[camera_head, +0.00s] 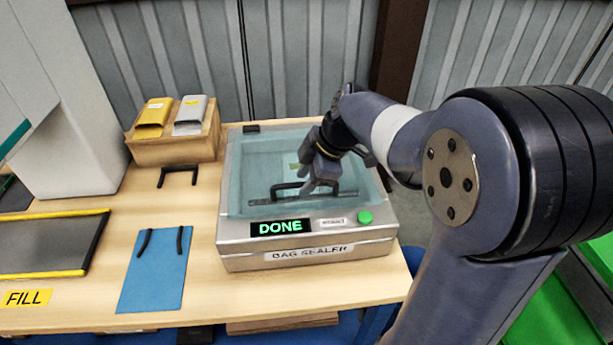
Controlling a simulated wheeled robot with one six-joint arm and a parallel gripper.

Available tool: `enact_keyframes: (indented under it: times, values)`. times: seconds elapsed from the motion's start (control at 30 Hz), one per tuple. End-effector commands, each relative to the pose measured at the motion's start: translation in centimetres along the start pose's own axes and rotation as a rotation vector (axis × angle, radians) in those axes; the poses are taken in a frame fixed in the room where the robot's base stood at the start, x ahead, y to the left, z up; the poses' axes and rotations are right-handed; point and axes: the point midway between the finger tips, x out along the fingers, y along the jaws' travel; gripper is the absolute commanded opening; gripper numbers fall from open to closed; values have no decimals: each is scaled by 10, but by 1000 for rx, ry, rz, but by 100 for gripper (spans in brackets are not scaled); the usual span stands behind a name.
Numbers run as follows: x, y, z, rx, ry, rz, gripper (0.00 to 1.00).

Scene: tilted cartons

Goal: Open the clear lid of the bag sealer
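The bag sealer (310,259) is a grey metal box on the wooden table, with a lit "DONE" display (281,228) and a green button (365,217) on its front. Its clear, bluish lid (252,170) lies down over the top. A black bar handle (285,187) sits near the lid's front edge. My gripper (320,184) comes from the right and points down, its fingers at the right part of the handle. I cannot tell whether the fingers touch or enclose the handle, nor how far apart they are. Something small and greenish shows under the lid.
A wooden holder (175,151) with yellow and grey pouches stands back left. A blue mat (150,280) with two black prongs lies left of the sealer. A dark, yellow-edged tray (55,243) is beside the "FILL" label. Corrugated wall stands behind.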

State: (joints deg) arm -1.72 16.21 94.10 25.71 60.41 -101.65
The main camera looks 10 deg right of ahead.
Motion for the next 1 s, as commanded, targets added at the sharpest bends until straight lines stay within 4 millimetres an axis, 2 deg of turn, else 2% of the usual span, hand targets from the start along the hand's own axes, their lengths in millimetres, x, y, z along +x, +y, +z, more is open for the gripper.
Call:
enact_keyframes:
  times: [0.13,0.57,1.0]
  values:
    - [0,0,0,0,0,0,34]
    - [0,0,0,0,0,0,0]
    - [-1,0,0,0,0,-1,0]
